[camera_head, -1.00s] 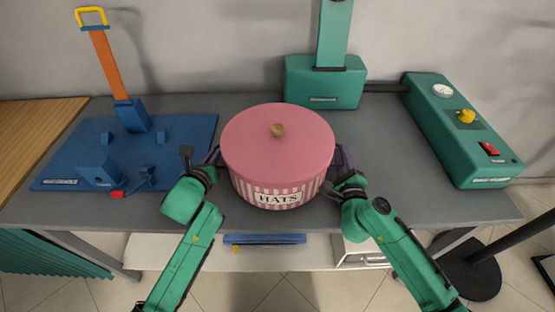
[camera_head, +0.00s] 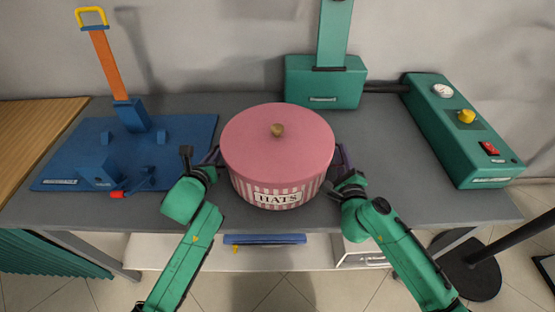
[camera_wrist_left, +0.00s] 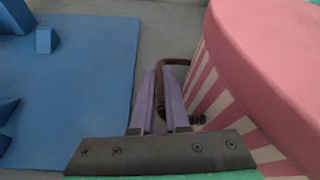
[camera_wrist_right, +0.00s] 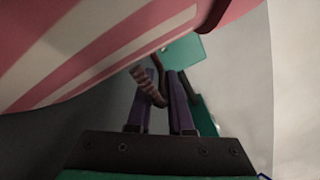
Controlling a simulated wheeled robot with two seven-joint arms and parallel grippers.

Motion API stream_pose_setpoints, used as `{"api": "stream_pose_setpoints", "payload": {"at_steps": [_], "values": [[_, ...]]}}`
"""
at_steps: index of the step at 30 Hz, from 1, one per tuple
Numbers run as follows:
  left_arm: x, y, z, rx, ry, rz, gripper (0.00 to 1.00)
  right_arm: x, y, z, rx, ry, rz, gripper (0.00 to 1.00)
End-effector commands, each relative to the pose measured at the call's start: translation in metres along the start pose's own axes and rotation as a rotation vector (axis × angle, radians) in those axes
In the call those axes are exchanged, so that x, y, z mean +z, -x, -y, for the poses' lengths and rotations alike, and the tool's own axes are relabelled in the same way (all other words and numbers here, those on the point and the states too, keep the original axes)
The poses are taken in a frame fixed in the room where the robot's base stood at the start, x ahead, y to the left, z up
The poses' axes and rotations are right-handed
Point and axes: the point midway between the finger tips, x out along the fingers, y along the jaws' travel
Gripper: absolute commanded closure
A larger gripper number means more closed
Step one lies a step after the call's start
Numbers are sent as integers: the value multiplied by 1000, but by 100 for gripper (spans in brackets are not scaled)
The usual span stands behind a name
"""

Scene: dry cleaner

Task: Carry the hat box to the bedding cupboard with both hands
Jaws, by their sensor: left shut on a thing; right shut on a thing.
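The hat box (camera_head: 270,155) is round, with a pink lid, a small gold knob, pink and white striped sides and a HATS label. It is upright at the middle of the grey table. My left gripper (camera_head: 212,156) is shut on the brown handle at its left side; the left wrist view shows the purple fingers (camera_wrist_left: 162,85) at this handle (camera_wrist_left: 178,63). My right gripper (camera_head: 342,158) is shut on the handle at its right side, seen in the right wrist view (camera_wrist_right: 150,85). Whether the box touches the table is hard to tell. The bedding cupboard is not recognisable in view.
A blue board press (camera_head: 180,155) with an orange arm lies left of the box. A green machine (camera_head: 325,85) stands behind it, and a green control unit (camera_head: 455,130) with gauge and red switch is at right. A black stand (camera_head: 470,270) is on the floor at right.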

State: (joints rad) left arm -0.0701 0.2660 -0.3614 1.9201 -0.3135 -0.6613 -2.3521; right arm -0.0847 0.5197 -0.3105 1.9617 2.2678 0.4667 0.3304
Motion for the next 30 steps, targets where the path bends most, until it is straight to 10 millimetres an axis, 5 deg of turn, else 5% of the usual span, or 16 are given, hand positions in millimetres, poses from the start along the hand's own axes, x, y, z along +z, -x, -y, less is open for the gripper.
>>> {"api": "stream_pose_setpoints", "payload": {"at_steps": [15,30], "values": [[50,20,8,5,-3,6,100,27,-1,45,-6,1,-5,100],[48,19,7,6,-3,6,100,26,-1,44,-6,1,-6,100]]}}
